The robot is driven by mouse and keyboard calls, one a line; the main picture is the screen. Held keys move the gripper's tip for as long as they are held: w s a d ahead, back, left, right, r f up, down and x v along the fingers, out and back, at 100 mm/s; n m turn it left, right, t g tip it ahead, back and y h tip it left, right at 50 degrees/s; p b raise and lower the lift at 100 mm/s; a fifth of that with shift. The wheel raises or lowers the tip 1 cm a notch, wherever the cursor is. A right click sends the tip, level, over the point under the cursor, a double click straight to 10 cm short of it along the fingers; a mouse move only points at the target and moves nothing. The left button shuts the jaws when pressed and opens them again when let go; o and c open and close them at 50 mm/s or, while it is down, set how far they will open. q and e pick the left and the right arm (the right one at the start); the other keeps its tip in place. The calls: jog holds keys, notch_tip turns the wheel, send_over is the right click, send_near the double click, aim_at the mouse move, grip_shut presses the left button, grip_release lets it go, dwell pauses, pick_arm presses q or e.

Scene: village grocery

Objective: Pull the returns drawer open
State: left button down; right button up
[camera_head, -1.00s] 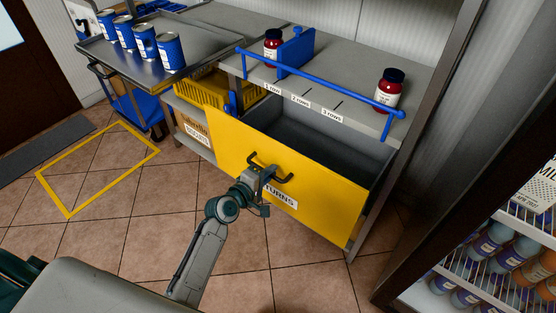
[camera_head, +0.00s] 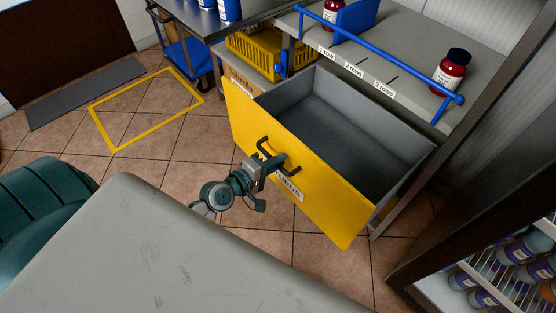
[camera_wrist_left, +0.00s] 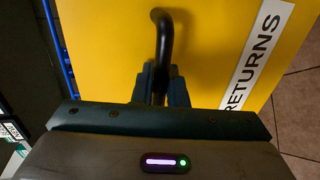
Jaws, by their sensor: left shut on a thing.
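The returns drawer (camera_head: 250,125) has a yellow front and a grey inside, and it stands well out from the counter. Its inside looks empty. Its black bar handle (camera_head: 290,166) is on the front, beside the RETURNS label, which my gripper partly hides in the head view. My left gripper (camera_head: 263,165) is shut on the handle. In the left wrist view the fingers (camera_wrist_left: 161,84) close around the black handle (camera_wrist_left: 163,35), with the RETURNS label (camera_wrist_left: 255,55) to the right. My right gripper is not in view.
A grey shelf (camera_head: 410,75) with a blue rail and red jars (camera_head: 452,72) is above the drawer. A yellow crate (camera_head: 262,55) sits left of it. A fridge with bottles (camera_head: 500,265) stands at right. Tiled floor with a yellow-outlined square (camera_head: 115,149) is clear at left.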

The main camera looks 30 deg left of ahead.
pick_arm(q)
jog(key=c, duration=1.5)
grip_release()
jog(key=shift+c, duration=0.2)
jog(key=shift+s, duration=0.1)
jog(key=v, duration=1)
jog(key=shift+s, duration=0.25)
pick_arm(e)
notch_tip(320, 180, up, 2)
pick_arm(q)
jog(key=shift+a, duration=0.1)
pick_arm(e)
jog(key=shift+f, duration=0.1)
